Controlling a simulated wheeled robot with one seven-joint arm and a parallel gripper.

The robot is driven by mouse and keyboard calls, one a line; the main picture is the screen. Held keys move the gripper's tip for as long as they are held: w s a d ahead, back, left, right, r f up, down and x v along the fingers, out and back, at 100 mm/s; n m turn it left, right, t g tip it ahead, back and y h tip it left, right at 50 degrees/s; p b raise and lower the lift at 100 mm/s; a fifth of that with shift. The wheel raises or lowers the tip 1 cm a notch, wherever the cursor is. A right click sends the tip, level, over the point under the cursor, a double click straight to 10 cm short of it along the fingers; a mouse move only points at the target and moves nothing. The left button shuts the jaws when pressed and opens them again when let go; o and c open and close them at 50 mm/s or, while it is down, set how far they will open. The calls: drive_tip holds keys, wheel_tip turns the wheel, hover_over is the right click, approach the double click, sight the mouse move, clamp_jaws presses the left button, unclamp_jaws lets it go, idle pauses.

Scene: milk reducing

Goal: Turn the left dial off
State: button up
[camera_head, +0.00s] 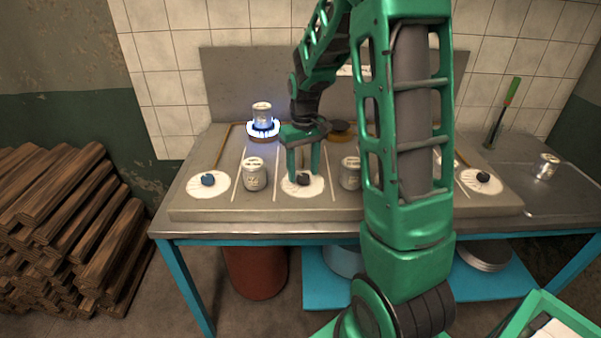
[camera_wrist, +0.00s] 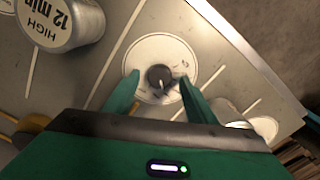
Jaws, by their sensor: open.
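The left dial (camera_head: 208,180) is a dark blue knob on a white disc at the left of the stove front. My gripper (camera_head: 303,170) is open over a different dial, the dark middle one (camera_head: 303,179). In the wrist view this middle dial (camera_wrist: 159,77) sits between my two fingertips (camera_wrist: 158,85), with gaps showing at its sides. A blue flame (camera_head: 263,128) burns at the back left burner, under a can (camera_head: 262,112).
Cans stand on both sides of the middle dial, left (camera_head: 254,174) and right (camera_head: 350,173). The right can's label (camera_wrist: 52,20) reads "HIGH 12 min". Another dial (camera_head: 482,178) is at far right. Stacked logs (camera_head: 65,220) lie left of the table.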

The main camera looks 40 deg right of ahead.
drive_tip(key=shift+f, duration=0.45)
drive_tip(key=c, duration=1)
drive_tip(key=shift+c, duration=0.2)
drive_tip(key=shift+m, duration=0.4)
drive_tip(key=m, duration=0.4)
drive_tip(key=shift+w+m, duration=0.1)
drive_tip(key=shift+m, duration=0.2)
drive_tip(key=shift+a+m, duration=0.1)
drive_tip(key=shift+m, duration=2.1)
drive_tip(key=shift+w+r, duration=0.1)
